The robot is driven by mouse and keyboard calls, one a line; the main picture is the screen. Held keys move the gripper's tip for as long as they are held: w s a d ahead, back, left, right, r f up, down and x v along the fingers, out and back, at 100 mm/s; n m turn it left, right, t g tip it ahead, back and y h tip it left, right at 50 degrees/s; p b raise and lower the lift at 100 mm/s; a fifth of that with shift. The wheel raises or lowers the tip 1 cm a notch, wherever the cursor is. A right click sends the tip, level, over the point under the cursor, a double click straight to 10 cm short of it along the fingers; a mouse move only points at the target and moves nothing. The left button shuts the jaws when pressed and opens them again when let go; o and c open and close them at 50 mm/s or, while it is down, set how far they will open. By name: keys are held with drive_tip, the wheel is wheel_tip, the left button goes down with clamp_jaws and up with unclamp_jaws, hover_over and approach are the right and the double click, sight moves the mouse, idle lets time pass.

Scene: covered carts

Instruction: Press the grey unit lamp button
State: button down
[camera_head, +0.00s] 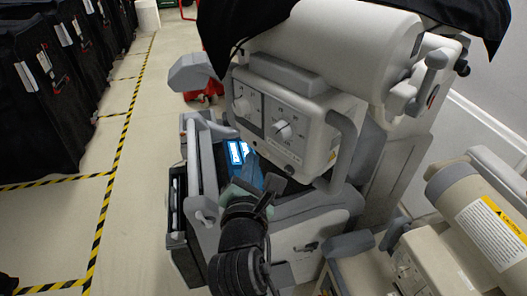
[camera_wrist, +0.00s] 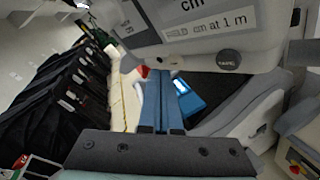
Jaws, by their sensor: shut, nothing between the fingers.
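The grey unit (camera_head: 325,50) is a large pale-grey machine with a rounded head and a control box on its front. The control box (camera_head: 305,115) carries two round knobs (camera_head: 283,130) with printed scales. The fingertips are left of the button and below the panel, apart from the button. In the head view my gripper (camera_head: 250,168) is below the control box.
A lit blue screen (camera_head: 237,152) lies low on the unit, beside my fingers. A curved handle (camera_head: 345,145) sticks out on the control box's right. A cream unit with a caution label (camera_head: 495,230) stands at lower right. Black covered carts (camera_head: 45,90) line the left; floor between is clear.

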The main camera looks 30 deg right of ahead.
drive_tip(key=shift+d+p, duration=0.3)
drive_tip(key=shift+d, duration=0.05)
drive_tip(key=shift+w+d+p, duration=0.15)
drive_tip(key=shift+d+p, duration=0.25)
drive_tip(key=shift+d, duration=0.05)
idle(0.5)
idle(0.4)
drive_tip(key=shift+s+a, duration=0.2)
drive_tip(key=shift+a, duration=0.6)
drive_tip(key=a, duration=0.2)
drive_tip(key=s+a, duration=0.1)
drive_tip(key=a, duration=0.2)
drive_tip(key=shift+s, duration=0.1)
idle(0.7)
